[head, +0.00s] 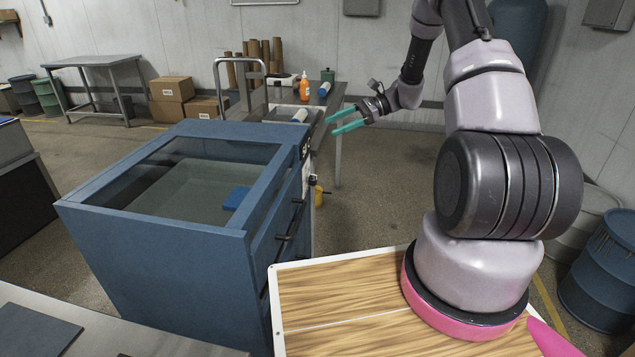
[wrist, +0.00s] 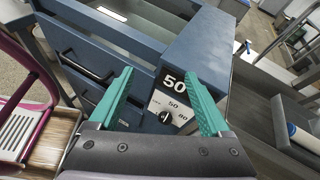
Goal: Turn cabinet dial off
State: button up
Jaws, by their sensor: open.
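The cabinet (head: 100,218) is blue, with a clear-topped upper box, and stands left of my base in the head view. In the wrist view its front panel (wrist: 173,80) carries a "50" display and a white scale plate marked 50 and 80. The black dial (wrist: 165,116) sits low on that plate, and I cannot tell its exact setting. My gripper (head: 345,122) has teal fingers, open and empty. In the wrist view my gripper (wrist: 165,95) has its fingers on either side of the panel, apart from the dial.
Drawers with black handles (head: 288,226) line the cabinet front. Behind it, a bench (head: 338,100) holds an orange bottle (head: 305,87) and rolls. A blue barrel (head: 602,275) stands at right.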

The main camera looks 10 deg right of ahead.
notch_tip(320, 180, down, 11)
jog(key=w+d+m+t+y, duration=0.2)
jog(key=w+m, duration=0.1)
jog(key=m, duration=0.1)
jog(key=m+t+y, duration=0.1)
jog(key=m+t, duration=0.3)
jog(key=m, duration=0.1)
send_near(316, 181)
jog(key=shift+t, duration=0.3)
jog(key=x, duration=0.9)
jog(key=shift+w+a+f, duration=0.2)
jog(key=shift+w, duration=0.05)
jog(key=shift+c, duration=0.4)
grip_shut()
